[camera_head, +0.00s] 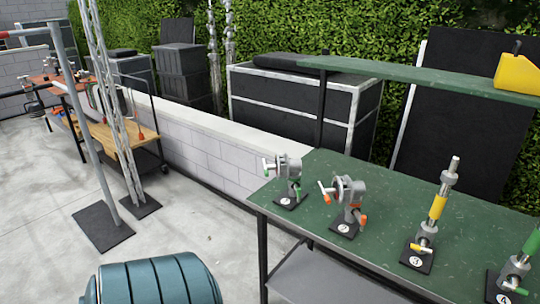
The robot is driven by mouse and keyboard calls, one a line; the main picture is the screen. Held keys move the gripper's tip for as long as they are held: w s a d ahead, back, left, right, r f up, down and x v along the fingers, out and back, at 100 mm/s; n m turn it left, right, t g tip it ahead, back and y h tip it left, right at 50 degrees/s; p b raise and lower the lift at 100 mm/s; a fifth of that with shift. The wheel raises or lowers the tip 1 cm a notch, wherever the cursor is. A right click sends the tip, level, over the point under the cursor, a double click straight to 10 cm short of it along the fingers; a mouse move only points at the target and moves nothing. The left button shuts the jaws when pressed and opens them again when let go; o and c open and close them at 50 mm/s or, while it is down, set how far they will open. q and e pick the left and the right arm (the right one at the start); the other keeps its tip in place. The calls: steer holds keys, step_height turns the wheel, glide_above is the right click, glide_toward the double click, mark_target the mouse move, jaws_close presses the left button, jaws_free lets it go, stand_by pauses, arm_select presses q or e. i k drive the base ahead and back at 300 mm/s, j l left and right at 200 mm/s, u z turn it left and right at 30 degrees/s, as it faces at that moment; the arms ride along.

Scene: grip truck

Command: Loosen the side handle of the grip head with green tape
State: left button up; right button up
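A grey grip head with green tape (289,168) stands upright on a small black numbered base at the left end of the green-topped workbench (330,165). One pale handle with a green tip (267,168) sticks out to its left. Another green-marked part (296,187) sits lower on its right side. I cannot tell how tight either one is. A similar grip head with orange tape (349,190) stands just to its right on its own base. Neither of my grippers is in view.
A post with yellow tape (437,207) and one with green tape (528,246) stand further right on the bench. A green shelf (430,78) runs above the bench's back, with a yellow object (518,74) on it. Open concrete floor (230,240) lies to the left.

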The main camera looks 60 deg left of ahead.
mark_target(298, 190)
steer(key=u, duration=1.65)
steer(key=j+z, duration=0.1)
steer(key=z, duration=0.2)
